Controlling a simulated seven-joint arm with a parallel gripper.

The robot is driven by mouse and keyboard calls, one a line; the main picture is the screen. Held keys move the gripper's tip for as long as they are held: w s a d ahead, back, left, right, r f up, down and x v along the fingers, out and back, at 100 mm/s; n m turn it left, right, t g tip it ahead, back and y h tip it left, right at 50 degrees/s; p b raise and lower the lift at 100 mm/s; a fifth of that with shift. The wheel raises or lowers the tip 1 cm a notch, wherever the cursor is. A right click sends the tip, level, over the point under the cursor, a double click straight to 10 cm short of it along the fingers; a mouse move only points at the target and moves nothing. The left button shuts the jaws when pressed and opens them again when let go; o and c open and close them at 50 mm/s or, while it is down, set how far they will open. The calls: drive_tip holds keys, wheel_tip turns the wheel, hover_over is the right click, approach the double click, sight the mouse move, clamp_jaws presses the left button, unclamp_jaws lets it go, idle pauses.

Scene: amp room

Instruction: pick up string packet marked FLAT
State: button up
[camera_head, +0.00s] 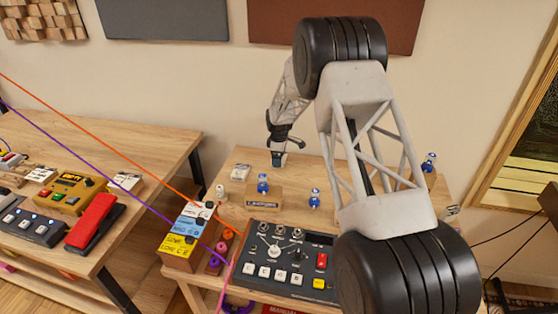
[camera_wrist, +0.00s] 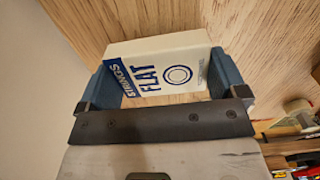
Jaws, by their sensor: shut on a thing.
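The string packet marked FLAT (camera_wrist: 150,60) is a white box with blue lettering and a blue ring. It lies between the two blue fingers of my gripper (camera_wrist: 163,82) in the wrist view, with its printed face toward the camera. My gripper is shut on it. In the head view my gripper (camera_head: 278,160) points down at the back of the wooden table (camera_head: 232,178). The packet is hard to make out there, and I cannot tell whether it touches the table top.
Small blue-and-white bottles (camera_head: 263,184) and a wooden block (camera_head: 264,201) stand in front of my gripper. A grey control box (camera_head: 285,262) and stacked coloured boxes (camera_head: 185,240) are nearer. Orange (camera_head: 80,123) and purple cables cross at left.

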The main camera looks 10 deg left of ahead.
wheel_tip(320, 180, up, 8)
drive_tip(key=shift+r, duration=0.1)
idle(0.4)
